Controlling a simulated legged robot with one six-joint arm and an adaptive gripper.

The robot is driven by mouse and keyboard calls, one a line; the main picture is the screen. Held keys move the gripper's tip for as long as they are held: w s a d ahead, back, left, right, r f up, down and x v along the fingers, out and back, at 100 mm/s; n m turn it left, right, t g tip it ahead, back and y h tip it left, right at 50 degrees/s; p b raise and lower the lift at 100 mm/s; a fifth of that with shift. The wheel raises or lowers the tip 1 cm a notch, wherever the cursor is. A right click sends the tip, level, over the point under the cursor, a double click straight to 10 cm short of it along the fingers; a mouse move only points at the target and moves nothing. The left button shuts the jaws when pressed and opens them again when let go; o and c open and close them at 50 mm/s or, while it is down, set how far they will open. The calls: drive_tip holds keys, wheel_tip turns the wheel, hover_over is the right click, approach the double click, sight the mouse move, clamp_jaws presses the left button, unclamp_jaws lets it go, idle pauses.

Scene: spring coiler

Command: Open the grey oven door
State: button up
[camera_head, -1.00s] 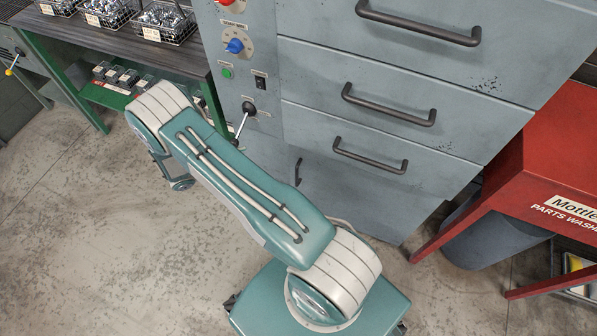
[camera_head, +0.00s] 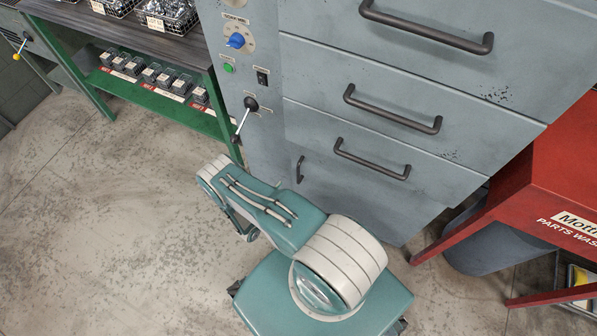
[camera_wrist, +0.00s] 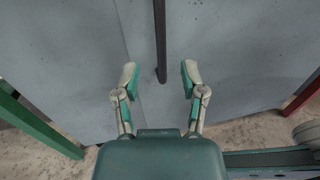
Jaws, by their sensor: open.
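The grey oven (camera_head: 400,60) is a tall cabinet with several grey fronts bearing dark horizontal bar handles. A small dark vertical handle (camera_head: 299,170) sits low on its lower grey door (camera_head: 350,205), just beyond my arm. In the wrist view this handle (camera_wrist: 160,40) is a dark upright bar, its lower end between my fingertips. My gripper (camera_wrist: 158,74) is open, one finger on each side of the bar, with gaps on both sides. The depth between fingers and bar is hard to tell.
A control panel with a blue knob (camera_head: 236,40) and a lever (camera_head: 241,125) is left of the fronts. A green-legged bench (camera_head: 160,95) with baskets stands at left, a red parts washer (camera_head: 540,175) at right. Bare concrete floor (camera_head: 90,230) lies at front left.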

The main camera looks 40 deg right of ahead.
hover_over(298, 182)
drive_tip(key=shift+w+d, duration=0.25)
drive_tip(key=shift+c, duration=0.3)
clamp_jaws()
